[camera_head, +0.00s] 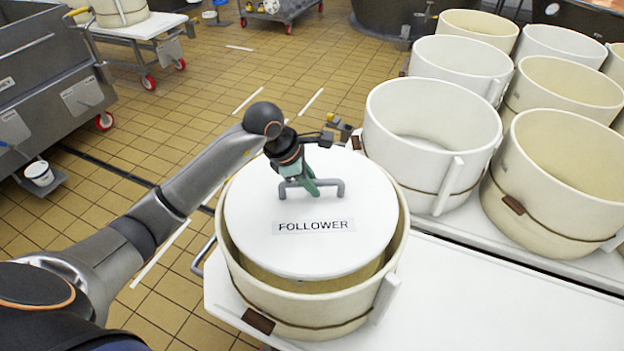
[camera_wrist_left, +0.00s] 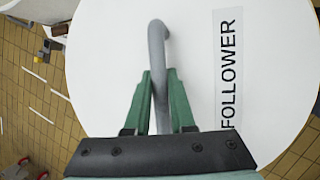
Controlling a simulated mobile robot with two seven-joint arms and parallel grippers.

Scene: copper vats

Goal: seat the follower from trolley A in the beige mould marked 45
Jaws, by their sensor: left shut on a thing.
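The follower (camera_head: 300,207) is a white disc with a grey bar handle (camera_head: 338,188) and a FOLLOWER label. My left gripper (camera_head: 310,186) is shut on the handle; the green fingers also straddle it in the left wrist view (camera_wrist_left: 162,80). The disc is over the mouth of a round beige mould (camera_head: 300,312) with a brown band. It hides the mould's far rim. Inner wall shows below its near edge, so it looks held at or above the rim. No number 45 is legible. My right gripper is out of view.
The mould stands on a white table (camera_head: 490,300). White (camera_head: 432,135) and beige (camera_head: 560,190) moulds stand close on the right. A trolley (camera_head: 142,24) with a beige mould stands at the upper left. Tiled floor lies open between.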

